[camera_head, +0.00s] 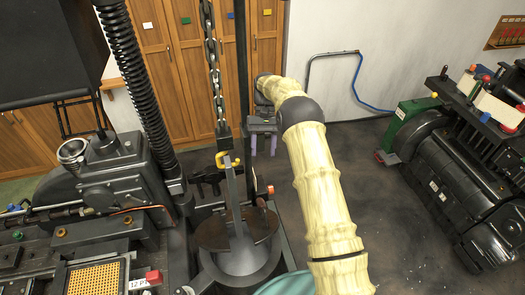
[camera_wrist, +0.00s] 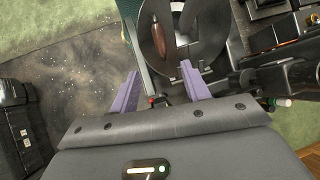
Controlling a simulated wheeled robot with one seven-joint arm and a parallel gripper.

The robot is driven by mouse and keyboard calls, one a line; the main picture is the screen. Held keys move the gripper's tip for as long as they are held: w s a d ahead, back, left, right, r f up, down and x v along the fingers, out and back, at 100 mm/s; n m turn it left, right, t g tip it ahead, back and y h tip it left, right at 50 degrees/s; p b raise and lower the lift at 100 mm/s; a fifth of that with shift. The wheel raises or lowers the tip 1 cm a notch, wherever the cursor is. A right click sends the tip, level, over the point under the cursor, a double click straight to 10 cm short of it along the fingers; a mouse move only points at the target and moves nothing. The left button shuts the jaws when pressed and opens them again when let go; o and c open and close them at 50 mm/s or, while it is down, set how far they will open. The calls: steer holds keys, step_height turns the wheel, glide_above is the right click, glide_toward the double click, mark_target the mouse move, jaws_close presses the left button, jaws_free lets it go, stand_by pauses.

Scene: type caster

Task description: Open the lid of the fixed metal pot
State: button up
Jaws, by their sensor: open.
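The fixed metal pot (camera_head: 240,262) stands low in the middle of the head view, a round dark vessel among the machinery. A dark, brownish flat lid (camera_head: 212,236) lies across its top, with a pale upright bar rising in front of it. In the wrist view the round metal top (camera_wrist: 208,45) shows beyond the fingers, with a brown wooden handle (camera_wrist: 156,36) on its left part. My gripper (camera_head: 263,153) is above and behind the pot, apart from it. Its purple fingers (camera_wrist: 160,72) are spread and empty, pointing toward the pot top.
A chain with a yellow hook (camera_head: 228,158) hangs above the pot, left of my gripper. A machine with a black spiral hose (camera_head: 137,80) stands at left. A large black motor (camera_head: 455,185) stands at right. The dark floor (camera_head: 375,180) between is mostly clear.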

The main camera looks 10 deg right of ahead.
steer(key=shift+s, duration=0.1)
steer(key=shift+c, duration=0.2)
steer(key=shift+d, duration=0.1)
steer(key=c, duration=0.8)
steer(key=shift+f+t+b, duration=0.15)
steer(key=shift+t+b, duration=0.15)
steer(key=shift+b, duration=0.25)
jaws_close()
steer(key=s+d+f+t+b, duration=0.2)
steer(key=s+b, duration=0.3)
steer(key=s, duration=0.3)
steer(key=s+d+f+t+h+b, duration=0.1)
steer(key=s+d+f+t+b, duration=0.2)
steer(key=s+b, duration=0.3)
steer(key=s+d+f+m+t+b, duration=0.1)
steer(key=s+d+f+t+b, duration=0.1)
steer(key=s, duration=0.9)
steer(key=f+t+b, duration=0.1)
steer(key=t+b, duration=0.1)
steer(key=b, duration=0.1)
steer(key=shift+s+d+f, duration=0.2)
steer(key=shift+s+d, duration=0.1)
steer(key=shift+d, duration=0.1)
steer(key=shift+w, duration=0.1)
